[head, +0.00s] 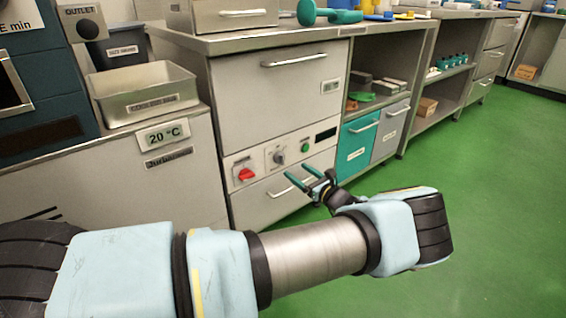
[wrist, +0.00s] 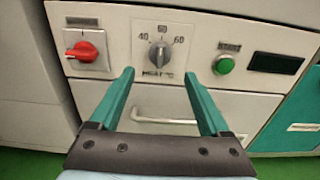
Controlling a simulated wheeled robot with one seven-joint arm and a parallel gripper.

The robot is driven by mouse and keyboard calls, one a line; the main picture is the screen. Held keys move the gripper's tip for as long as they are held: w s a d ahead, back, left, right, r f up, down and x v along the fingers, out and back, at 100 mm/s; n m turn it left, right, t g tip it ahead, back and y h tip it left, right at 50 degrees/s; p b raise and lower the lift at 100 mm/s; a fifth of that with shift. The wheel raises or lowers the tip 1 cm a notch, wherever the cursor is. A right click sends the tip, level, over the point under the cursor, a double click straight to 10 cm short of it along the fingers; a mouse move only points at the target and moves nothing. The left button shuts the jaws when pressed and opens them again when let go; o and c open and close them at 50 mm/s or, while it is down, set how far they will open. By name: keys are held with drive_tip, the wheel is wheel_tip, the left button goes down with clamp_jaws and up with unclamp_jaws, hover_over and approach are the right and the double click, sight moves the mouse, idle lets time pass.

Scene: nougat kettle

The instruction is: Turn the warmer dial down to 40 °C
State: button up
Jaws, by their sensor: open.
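The warmer dial (wrist: 159,54) is a round grey knob on a pale panel. Its scale reads 40 at left, a middle mark at top and 60 at right, with "HEAT" lettering below. The dial looks turned toward the upper middle, but its exact setting is too small to tell. In the head view the dial (head: 279,157) is on the front of a steel cabinet. My gripper (wrist: 158,74) is open, with its two green fingers pointing at the panel, one on each side of the dial and slightly below it. In the head view my gripper (head: 298,173) is just below and right of the dial, apart from it.
A red switch (wrist: 85,50) is left of the dial. A green START button (wrist: 223,65) and dark display (wrist: 276,63) are to its right. A drawer handle (wrist: 163,116) juts out below. A "20 °C" sign (head: 163,135) is at left. Green floor (head: 480,190) is clear.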

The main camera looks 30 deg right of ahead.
sight(283, 161)
drive_tip(key=w, duration=0.2)
drive_tip(key=w+a, duration=0.1)
drive_tip(key=w, duration=0.4)
drive_tip(key=shift+w+a+b, duration=0.25)
drive_tip(key=shift+w+b, duration=0.15)
clamp_jaws()
